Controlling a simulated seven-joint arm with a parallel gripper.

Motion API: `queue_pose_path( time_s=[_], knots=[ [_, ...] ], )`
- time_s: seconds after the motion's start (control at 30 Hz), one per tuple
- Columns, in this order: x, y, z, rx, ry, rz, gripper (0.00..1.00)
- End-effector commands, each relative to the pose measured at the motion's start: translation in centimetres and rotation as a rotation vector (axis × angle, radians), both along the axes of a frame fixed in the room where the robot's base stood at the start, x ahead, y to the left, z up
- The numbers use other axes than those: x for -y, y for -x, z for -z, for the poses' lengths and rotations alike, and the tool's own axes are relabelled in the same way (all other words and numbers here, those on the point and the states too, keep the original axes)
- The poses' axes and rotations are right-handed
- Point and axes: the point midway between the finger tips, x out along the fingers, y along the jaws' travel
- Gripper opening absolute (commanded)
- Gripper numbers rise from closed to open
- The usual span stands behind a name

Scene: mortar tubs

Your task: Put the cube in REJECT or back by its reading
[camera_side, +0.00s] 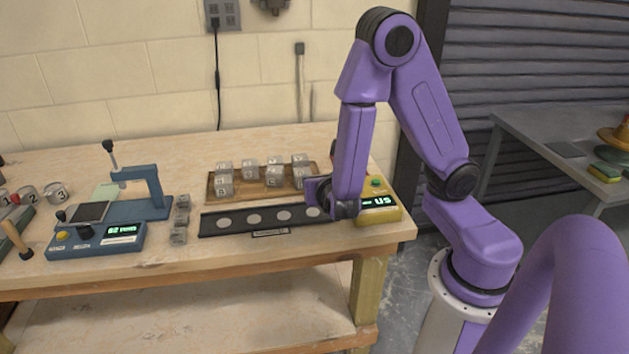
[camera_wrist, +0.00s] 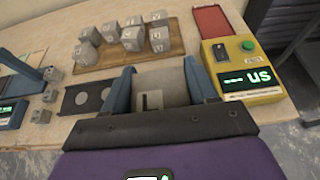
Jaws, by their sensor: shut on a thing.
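My gripper (camera_side: 328,207) is low at the right end of the black strip, beside the yellow meter. In the wrist view my gripper (camera_wrist: 162,92) is shut on a grey cube (camera_wrist: 162,80), which sits between the two blue fingers. In the side view the gripper hides this cube. I cannot tell whether the cube touches the strip. The yellow meter (camera_wrist: 240,70) has a green button, and its display shows dashes and "US". It also shows in the side view (camera_side: 384,214). A red tray (camera_wrist: 211,20) lies behind the meter; no lettering on it is readable.
A wooden tray (camera_side: 211,193) behind the strip holds several numbered grey cubes. The black strip (camera_side: 236,222) has pale round spots. Small grey blocks (camera_side: 180,220) stand left of it. A blue press (camera_side: 148,190) and a blue meter (camera_side: 95,240) with a lit display stand further left.

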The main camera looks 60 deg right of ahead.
Motion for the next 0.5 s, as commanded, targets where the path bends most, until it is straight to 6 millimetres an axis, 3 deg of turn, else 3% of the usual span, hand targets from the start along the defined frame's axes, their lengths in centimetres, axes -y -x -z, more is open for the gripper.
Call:
queue_pose_path(
  time_s=[0.23,0.5],
  knots=[
    [-0.8,-0.5,-0.7,0.003,-0.003,-0.048,0.11],
    [-3.8,-5.3,-4.5,0.01,-0.006,-0.312,0.11]
  ],
)
